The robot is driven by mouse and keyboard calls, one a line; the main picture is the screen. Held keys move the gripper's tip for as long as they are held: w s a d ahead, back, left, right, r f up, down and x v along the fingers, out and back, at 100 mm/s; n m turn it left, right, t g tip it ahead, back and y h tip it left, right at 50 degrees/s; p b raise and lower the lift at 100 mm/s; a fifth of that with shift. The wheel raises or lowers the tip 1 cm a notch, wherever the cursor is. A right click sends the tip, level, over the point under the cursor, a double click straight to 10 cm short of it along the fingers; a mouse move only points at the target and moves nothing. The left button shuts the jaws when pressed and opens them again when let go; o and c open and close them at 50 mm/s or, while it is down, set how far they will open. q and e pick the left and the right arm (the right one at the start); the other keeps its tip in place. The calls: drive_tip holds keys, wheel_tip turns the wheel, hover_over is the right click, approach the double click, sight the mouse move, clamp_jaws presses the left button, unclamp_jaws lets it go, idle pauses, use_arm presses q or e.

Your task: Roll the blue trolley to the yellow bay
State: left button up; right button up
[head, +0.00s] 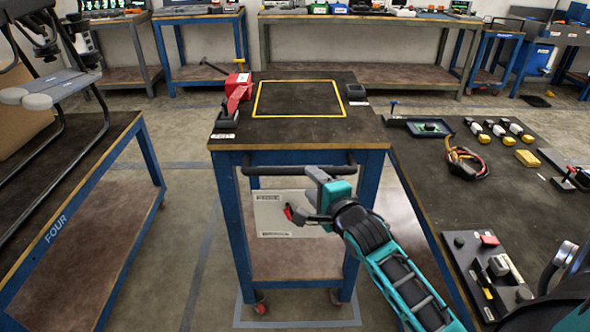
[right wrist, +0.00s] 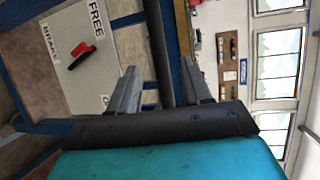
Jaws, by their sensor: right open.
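The blue trolley (head: 232,205) stands in the middle of the head view, with a dark top, a lower shelf and small red casters. Its black push bar (head: 270,170) runs across the near side. A white plate (head: 268,222) with a red-tipped brake lever hangs below the bar. In the right wrist view the plate reads FREE and BRAKE, and the red and black lever (right wrist: 82,56) lies across it; its setting is unclear. My right gripper (head: 317,182) is open at the bar's right part; the bar (right wrist: 158,50) shows between its fingers. No yellow floor bay is visible.
A yellow square outline (head: 299,82) marks the trolley's top, with a red tool (head: 237,90) beside it. A dark workbench (head: 510,195) with parts stands close on the right. A bench marked FOUR (head: 85,195) stands left, across an open floor strip (head: 185,215). Benches line the back wall.

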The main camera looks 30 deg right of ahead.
sight(296, 168)
drive_tip(key=b+x, duration=0.1)
drive_tip(key=x, duration=0.8)
drive_tip(key=shift+w+f, duration=0.1)
drive_tip(key=shift+w, duration=0.25)
clamp_jaws()
